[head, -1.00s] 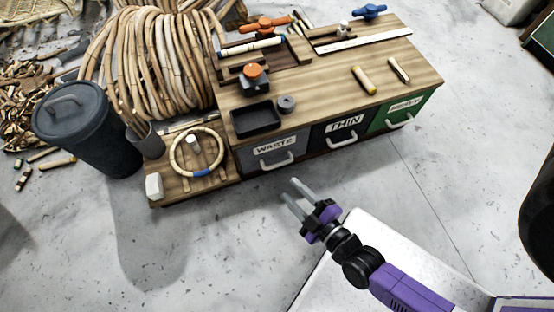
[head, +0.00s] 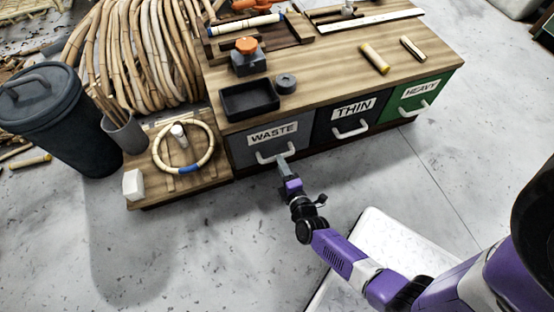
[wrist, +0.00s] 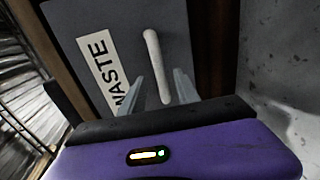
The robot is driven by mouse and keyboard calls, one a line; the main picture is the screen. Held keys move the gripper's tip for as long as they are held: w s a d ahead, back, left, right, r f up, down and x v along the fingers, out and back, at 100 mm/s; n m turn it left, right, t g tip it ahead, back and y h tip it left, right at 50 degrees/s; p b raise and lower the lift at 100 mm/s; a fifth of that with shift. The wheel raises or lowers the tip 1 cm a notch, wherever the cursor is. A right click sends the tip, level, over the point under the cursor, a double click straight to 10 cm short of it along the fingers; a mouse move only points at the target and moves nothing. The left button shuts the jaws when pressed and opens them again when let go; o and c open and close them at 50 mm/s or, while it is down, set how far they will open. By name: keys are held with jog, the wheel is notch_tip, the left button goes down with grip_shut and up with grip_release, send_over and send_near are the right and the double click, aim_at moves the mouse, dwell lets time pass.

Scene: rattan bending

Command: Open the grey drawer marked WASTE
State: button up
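The grey WASTE drawer (head: 248,147) is the left one of three drawers in the wooden bench. It looks shut, its front level with its neighbours. Its white bar handle (head: 276,157) sits below the label; in the wrist view the handle (wrist: 155,62) runs nearly upright beside the WASTE label (wrist: 103,68). My gripper (head: 283,166) is right at the handle. In the wrist view its two fingers lie on either side of the handle's lower end, with gaps showing, so it is open. Whether a finger touches the handle is not clear.
The THIN drawer (head: 340,135) and green HEAVY drawer (head: 405,107) are to the right. A low wooden platform (head: 190,186) with a rattan ring (head: 160,151) stands left. A dark bin (head: 60,125) is further left.

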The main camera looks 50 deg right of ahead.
aim_at(261, 144)
jog(key=shift+b+x, duration=0.9)
jog(key=shift+x, duration=1.45)
grip_shut()
